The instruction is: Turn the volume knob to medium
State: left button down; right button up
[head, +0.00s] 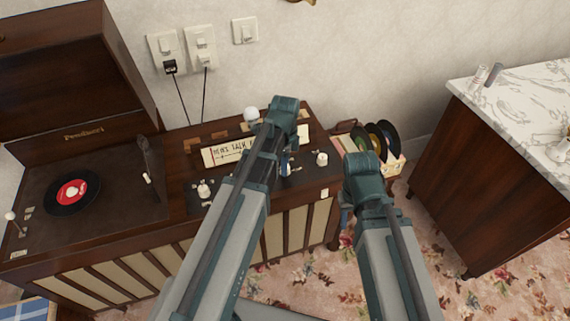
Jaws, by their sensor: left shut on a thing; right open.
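The wooden radio and record console (178,155) stands against the wall with a dark control panel. A white knob (204,190) shows at the panel's left and another white knob (322,158) at its right. My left gripper (285,170) points down at the panel between these two and is shut on what seems to be a knob there, largely hidden by the gripper and arm. I cannot read the volume knob's label or setting. My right gripper (345,215) is open, just off the console's right front corner, mostly hidden behind its own wrist.
A record (62,197) lies on the turntable at the left, under a raised lid (60,75). A crate of records (395,165) stands right of the console. A marble-topped cabinet (520,110) is at the far right. Floral carpet (440,285) lies between.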

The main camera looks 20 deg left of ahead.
pick_arm(q)
jog(key=shift+m, duration=0.3)
dwell(0.4)
jog(key=shift+c, duration=2.4)
grip_release()
jog(key=shift+r, duration=0.1)
notch_tip(320, 180, up, 14)
jog(key=p, duration=1.3)
jog(key=shift+f+p, duration=0.2)
jog(key=shift+p, duration=0.2)
